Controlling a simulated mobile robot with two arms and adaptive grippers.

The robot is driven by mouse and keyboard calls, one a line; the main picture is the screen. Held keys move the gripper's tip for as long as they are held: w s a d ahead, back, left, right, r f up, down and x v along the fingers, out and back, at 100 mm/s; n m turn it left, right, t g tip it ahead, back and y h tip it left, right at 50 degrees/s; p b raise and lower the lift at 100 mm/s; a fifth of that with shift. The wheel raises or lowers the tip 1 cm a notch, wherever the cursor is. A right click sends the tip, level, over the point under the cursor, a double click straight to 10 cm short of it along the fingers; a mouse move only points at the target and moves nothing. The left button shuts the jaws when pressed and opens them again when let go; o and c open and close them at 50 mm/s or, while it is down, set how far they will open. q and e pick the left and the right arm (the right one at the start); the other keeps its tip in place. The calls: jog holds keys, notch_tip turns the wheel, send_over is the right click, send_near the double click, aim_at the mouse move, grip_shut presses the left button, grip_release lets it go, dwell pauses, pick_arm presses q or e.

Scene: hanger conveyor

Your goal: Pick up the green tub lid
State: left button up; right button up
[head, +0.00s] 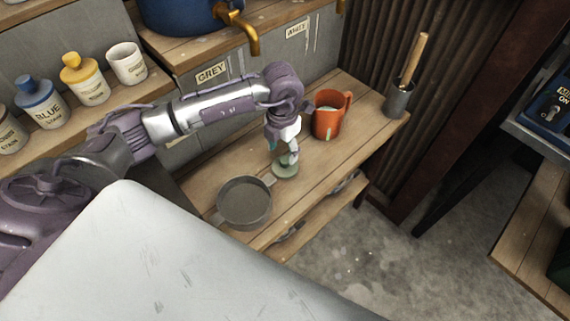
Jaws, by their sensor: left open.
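The green tub lid (285,172) lies on the wooden bench, a small round pale-green disc. My left gripper (286,152) points down right over it and is open. Its fingers hide the lid's middle, and I cannot tell whether they touch it. My right gripper is not in view.
A grey two-handled pan (244,203) stands close left of the lid. An orange jug (330,115) is behind it to the right, and a grey pot (398,100) with a wooden handle stands at the bench's far end. Labelled bottles (84,80) line the left shelf.

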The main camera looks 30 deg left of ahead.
aim_at(284, 160)
pick_arm(q)
jog(key=f, duration=0.3)
jog(key=shift+s+d+f+p, duration=0.2)
jog(key=shift+d+f+p, duration=0.1)
jog(key=shift+d+f, duration=0.1)
jog(key=shift+a+f, duration=0.1)
jog(key=shift+f, duration=0.3)
jog(key=c, duration=1)
